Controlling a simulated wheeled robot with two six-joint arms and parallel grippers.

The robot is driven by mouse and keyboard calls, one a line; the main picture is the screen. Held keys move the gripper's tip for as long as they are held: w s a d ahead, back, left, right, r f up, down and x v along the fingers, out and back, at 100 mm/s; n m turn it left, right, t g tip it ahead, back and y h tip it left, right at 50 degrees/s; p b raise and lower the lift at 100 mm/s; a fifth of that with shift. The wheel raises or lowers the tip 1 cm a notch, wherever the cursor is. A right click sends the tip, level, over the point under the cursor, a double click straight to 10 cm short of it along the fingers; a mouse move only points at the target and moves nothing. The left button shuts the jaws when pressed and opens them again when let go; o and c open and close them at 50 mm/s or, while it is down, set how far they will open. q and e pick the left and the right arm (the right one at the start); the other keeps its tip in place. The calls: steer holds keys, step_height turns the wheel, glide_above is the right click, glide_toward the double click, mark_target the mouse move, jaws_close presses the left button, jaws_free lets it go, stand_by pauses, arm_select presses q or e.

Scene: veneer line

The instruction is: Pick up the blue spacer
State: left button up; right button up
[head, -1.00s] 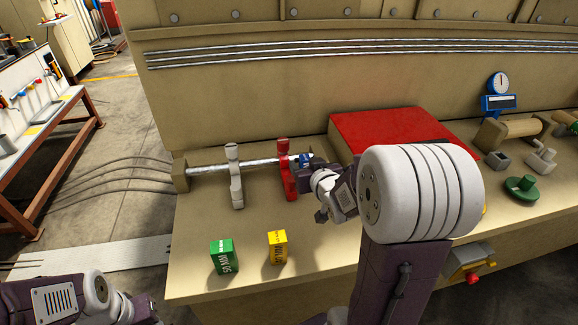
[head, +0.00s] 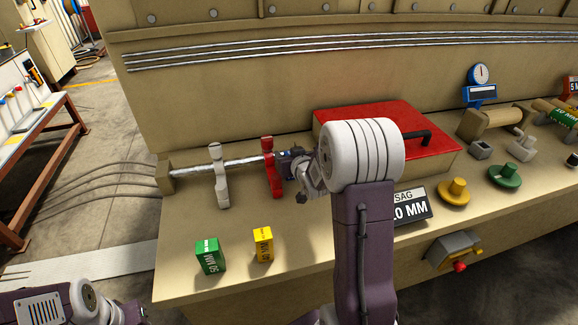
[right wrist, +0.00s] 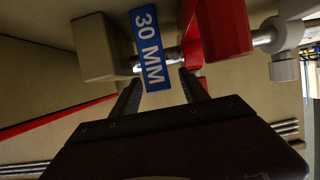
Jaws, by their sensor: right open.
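The blue spacer (right wrist: 150,47), marked "30 MM", sits on a metal rod beside a red clamp (right wrist: 222,28). Only a small blue part of the spacer (head: 297,151) shows in the head view, just right of the red clamp (head: 271,168). My right gripper (right wrist: 160,84) is open, with its dark fingers on either side of the spacer's lower end in the right wrist view. I cannot tell whether they touch it. In the head view my right gripper (head: 290,164) is partly hidden by its own wrist. My left arm shows at bottom left, its gripper out of sight.
A white clamp (head: 219,175) holds the rod further left. A green block (head: 210,256) and a yellow block (head: 263,245) stand at the bench front. A red box (head: 445,150) lies behind my right arm. Yellow (head: 455,193) and green (head: 504,175) knobbed discs stand right.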

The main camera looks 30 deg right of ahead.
steer(key=shift+s, duration=0.1)
steer(key=shift+r, duration=0.1)
steer(key=c, duration=0.5)
jaws_close()
step_height(320, 180, up, 10)
steer(key=shift+f+p, duration=0.1)
steer(key=shift+p, duration=1.15)
